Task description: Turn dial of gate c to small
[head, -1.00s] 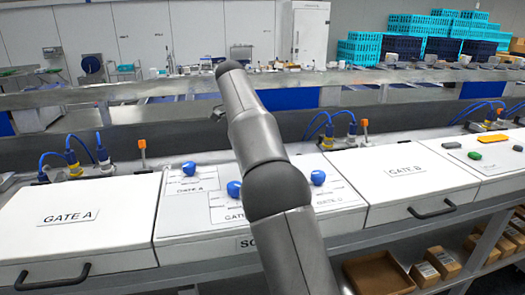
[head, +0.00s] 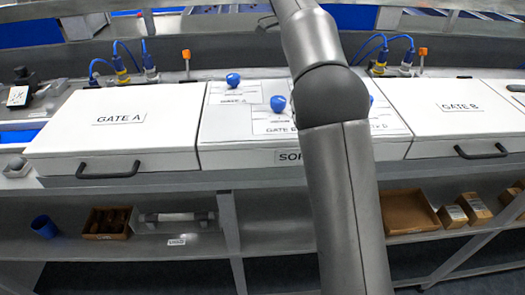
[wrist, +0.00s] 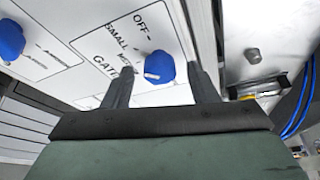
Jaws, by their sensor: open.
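A white sorting panel (head: 225,125) carries several blue dials. One dial (head: 233,80) is at the upper left, another (head: 278,103) near the middle, and a right-hand dial (head: 371,99) is mostly hidden behind my arm. In the wrist view, my gripper (wrist: 165,75) is open, its two dark fingers on either side of a blue dial (wrist: 158,66). Whether they touch it is unclear. The labels OFF and SMALL show beside this dial; a finger hides the gate letter. A white mark sits on the dial's lower edge. A second dial (wrist: 10,40) is at the left. The head view does not show the fingers.
Blue cables (head: 125,55) run behind. A shelf below holds a blue cup (head: 44,226) and cardboard boxes (head: 472,208).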

